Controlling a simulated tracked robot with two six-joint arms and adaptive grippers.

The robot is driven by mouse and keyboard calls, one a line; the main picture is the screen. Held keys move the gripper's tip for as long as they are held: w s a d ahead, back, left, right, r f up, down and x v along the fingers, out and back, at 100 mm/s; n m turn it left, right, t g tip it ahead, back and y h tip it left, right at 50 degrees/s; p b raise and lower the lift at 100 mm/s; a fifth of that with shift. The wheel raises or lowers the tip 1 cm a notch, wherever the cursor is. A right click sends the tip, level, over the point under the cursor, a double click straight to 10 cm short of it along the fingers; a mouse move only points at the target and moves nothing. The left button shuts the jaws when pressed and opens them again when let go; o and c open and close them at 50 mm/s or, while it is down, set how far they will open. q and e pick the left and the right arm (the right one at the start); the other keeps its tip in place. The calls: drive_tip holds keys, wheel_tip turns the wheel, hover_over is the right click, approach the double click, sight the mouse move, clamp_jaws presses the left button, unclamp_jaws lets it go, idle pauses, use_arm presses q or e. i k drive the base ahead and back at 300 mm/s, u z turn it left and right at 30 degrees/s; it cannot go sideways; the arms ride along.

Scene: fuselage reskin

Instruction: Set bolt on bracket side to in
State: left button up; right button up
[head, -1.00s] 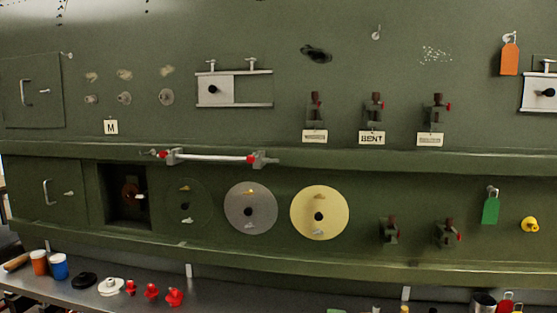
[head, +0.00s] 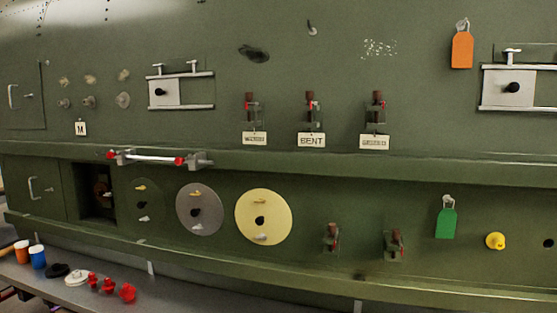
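Three small brackets with brown-topped, red-marked bolts stand on the upper green panel: a left one (head: 251,110), a middle one (head: 311,108) and a right one (head: 377,108). The middle label (head: 311,140) reads BENT. The left label (head: 254,138) and right label (head: 375,142) are too blurred to read. Two similar brackets sit on the lower panel, one at left (head: 331,238) and one at right (head: 395,244). I cannot tell which bracket is the side one, or how far any bolt is in. Neither gripper shows.
A white rod with red ends (head: 150,158) is along the ledge. Sliding plates with black knobs are at upper left (head: 164,92) and upper right (head: 507,88). Orange (head: 461,50) and green (head: 446,223) tags hang at right. A shelf (head: 190,290) holds cups and red parts.

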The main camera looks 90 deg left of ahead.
sight(179, 161)
drive_tip(key=z, duration=0.3)
drive_tip(key=i, duration=0.2)
drive_tip(key=u, duration=2.85)
drive_tip(key=i, duration=0.55)
drive_tip(key=z, duration=0.2)
drive_tip(key=k, duration=0.55)
drive_tip(key=u, duration=0.3)
drive_tip(key=i, duration=0.4)
drive_tip(key=z, duration=0.25)
